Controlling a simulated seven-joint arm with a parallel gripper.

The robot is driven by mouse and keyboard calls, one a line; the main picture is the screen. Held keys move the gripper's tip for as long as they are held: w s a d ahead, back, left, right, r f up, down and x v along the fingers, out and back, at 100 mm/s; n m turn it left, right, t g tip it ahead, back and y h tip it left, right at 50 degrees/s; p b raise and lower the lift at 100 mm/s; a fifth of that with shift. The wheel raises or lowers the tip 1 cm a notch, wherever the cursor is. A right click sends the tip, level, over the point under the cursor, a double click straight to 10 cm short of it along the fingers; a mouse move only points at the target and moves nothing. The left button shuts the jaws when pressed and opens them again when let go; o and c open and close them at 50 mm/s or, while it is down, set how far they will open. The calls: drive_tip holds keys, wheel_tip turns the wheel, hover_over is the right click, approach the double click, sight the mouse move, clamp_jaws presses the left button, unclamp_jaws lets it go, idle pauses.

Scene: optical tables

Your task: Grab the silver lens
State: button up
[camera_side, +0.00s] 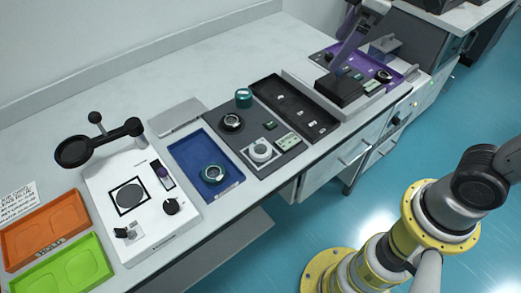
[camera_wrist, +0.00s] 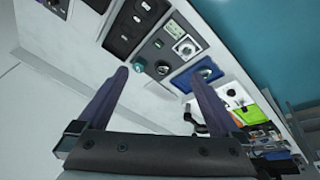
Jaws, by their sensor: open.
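A round lens with a pale metallic rim (camera_side: 214,173) lies in the blue tray (camera_side: 180,148). A silver-white round piece (camera_side: 260,151) sits on a white square mount on the dark grey board (camera_side: 216,109). I cannot tell for sure which is the silver lens. In the wrist view the blue tray (camera_wrist: 181,82) and the white square mount (camera_wrist: 187,47) show small and far off. My gripper (camera_wrist: 160,73) is open and empty, its two fingers well apart and away from the table things. The gripper itself is not in the side view.
A black-rimmed round piece (camera_side: 232,122) and a teal cylinder (camera_side: 243,97) stand on the grey board. A white device with a swing-arm ring (camera_side: 104,177) stands left of the blue tray, beside orange (camera_side: 13,238) and green (camera_side: 98,243) trays. A black tray (camera_side: 262,83) lies right.

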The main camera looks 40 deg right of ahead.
drive_tip(key=w+a+f+n+g, duration=0.2)
drive_tip(key=w+a+f+n, duration=0.1)
drive_tip(key=w+a+f, duration=0.45)
drive_tip(key=n+g, duration=0.1)
drive_tip(key=g, duration=0.1)
hover_over(260, 149)
wheel_tip(260, 149, down, 8)
drive_tip(key=shift+h, duration=0.3)
drive_tip(key=f, duration=0.8)
drive_tip(key=shift+s+d, duration=0.2)
drive_tip(key=shift+s, duration=0.05)
drive_tip(key=shift+w+a+f, duration=0.1)
drive_tip(key=shift+f, duration=1.25)
drive_tip(key=shift+w+a+f, duration=0.1)
drive_tip(key=shift+f, duration=1.25)
drive_tip(key=c, duration=1.4)
